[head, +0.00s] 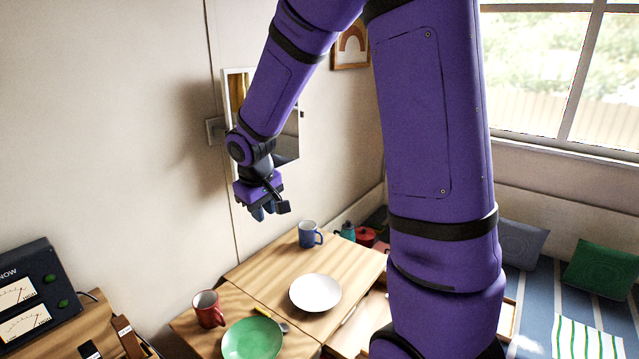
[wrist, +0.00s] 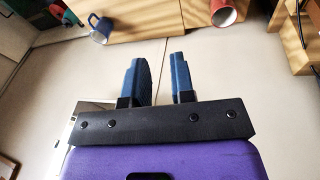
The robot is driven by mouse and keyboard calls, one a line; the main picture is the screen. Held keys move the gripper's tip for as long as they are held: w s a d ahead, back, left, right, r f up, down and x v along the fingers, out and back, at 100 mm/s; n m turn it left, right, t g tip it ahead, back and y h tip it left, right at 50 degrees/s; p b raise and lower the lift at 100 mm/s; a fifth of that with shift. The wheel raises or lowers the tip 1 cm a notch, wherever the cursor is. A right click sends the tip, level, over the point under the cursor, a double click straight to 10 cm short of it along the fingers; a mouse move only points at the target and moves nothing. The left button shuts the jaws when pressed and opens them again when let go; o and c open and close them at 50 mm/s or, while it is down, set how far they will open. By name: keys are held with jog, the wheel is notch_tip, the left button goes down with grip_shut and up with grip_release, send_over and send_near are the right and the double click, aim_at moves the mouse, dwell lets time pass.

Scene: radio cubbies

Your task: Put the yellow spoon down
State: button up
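My gripper (head: 262,212) is raised beside the wall, above and behind the table, far from the tableware. In the wrist view its two blue fingers (wrist: 161,68) stand apart with nothing between them. I cannot clearly make out a yellow spoon. A small yellow piece (head: 263,311) shows at the back rim of the green plate (head: 252,341), and a thin yellow strip (head: 348,315) shows near the table's right edge. Both are too small to identify.
The wooden table (head: 262,279) bears a white plate (head: 315,292), a blue mug (head: 309,235) and a red mug (head: 208,309). A radio-like box (head: 40,292) stands at left. A wall cabinet (head: 286,140) is behind my wrist. My arm hides part of the right side.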

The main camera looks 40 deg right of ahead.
jog(key=s+a+r+t, duration=0.1)
jog(key=s+r, duration=0.4)
jog(key=s, duration=0.3)
jog(key=s+a+r+t+y, duration=0.1)
jog(key=s+a+r, duration=0.1)
jog(key=s+r, duration=0.4)
jog(key=s+a+r+m+t+y, duration=0.1)
jog(key=s+r, duration=0.4)
jog(key=s, duration=0.6)
jog(key=shift+a+r, duration=0.25)
jog(key=shift+a, duration=0.45)
